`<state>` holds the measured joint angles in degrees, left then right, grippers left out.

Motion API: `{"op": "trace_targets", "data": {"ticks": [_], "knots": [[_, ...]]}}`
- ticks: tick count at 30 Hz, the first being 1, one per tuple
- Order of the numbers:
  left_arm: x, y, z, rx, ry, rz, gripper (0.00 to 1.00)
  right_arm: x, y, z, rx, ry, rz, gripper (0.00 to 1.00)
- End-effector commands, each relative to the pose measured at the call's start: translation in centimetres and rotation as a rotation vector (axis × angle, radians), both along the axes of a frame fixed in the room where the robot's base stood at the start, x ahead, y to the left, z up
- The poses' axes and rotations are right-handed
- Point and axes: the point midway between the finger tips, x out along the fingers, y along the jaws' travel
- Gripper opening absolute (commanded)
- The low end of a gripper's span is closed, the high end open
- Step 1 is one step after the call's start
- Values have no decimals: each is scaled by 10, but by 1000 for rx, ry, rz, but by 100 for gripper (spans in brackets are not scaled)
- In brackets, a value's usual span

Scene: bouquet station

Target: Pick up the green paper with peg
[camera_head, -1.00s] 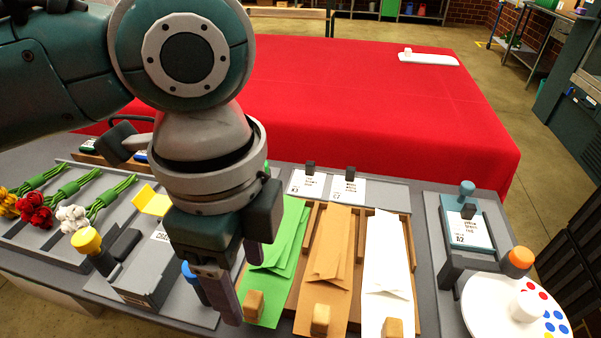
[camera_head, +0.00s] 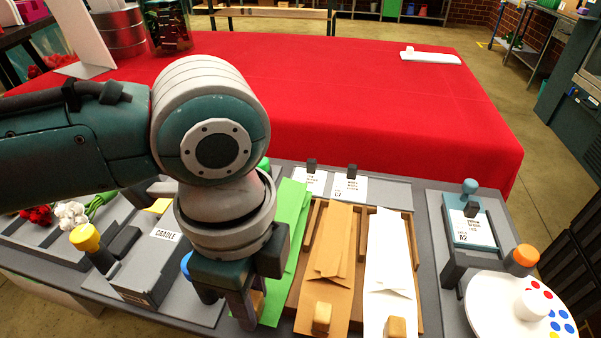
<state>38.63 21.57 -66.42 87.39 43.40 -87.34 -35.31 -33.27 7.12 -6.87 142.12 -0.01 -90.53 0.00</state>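The green paper (camera_head: 292,205) lies flat in the leftmost slot of the paper rack, and its right part shows. My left gripper (camera_head: 248,303) points down over the near end of the green paper. Its fingers are at the small tan wooden peg (camera_head: 259,300), which is mostly hidden behind the near finger. I cannot tell whether the fingers touch the peg or how far apart they are. My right gripper is not in view.
Brown paper (camera_head: 334,255) and white paper (camera_head: 388,260), each with a wooden peg, lie to the right. A grey cradle (camera_head: 150,265) and a yellow knob (camera_head: 85,237) stand left. A round white palette (camera_head: 500,310) is far right. A red-covered table (camera_head: 380,110) lies behind.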

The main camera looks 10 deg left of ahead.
Motion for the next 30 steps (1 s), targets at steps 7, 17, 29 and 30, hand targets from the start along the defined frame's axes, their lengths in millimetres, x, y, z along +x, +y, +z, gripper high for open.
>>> {"op": "trace_targets", "data": {"ticks": [7,17,29,30], "knots": [[0,0,0,0,0,0,0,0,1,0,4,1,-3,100],[0,0,0,0,0,0,0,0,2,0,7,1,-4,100],[0,0,0,0,0,0,0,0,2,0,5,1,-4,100],[0,0,0,0,0,0,0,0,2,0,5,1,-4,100]]}}
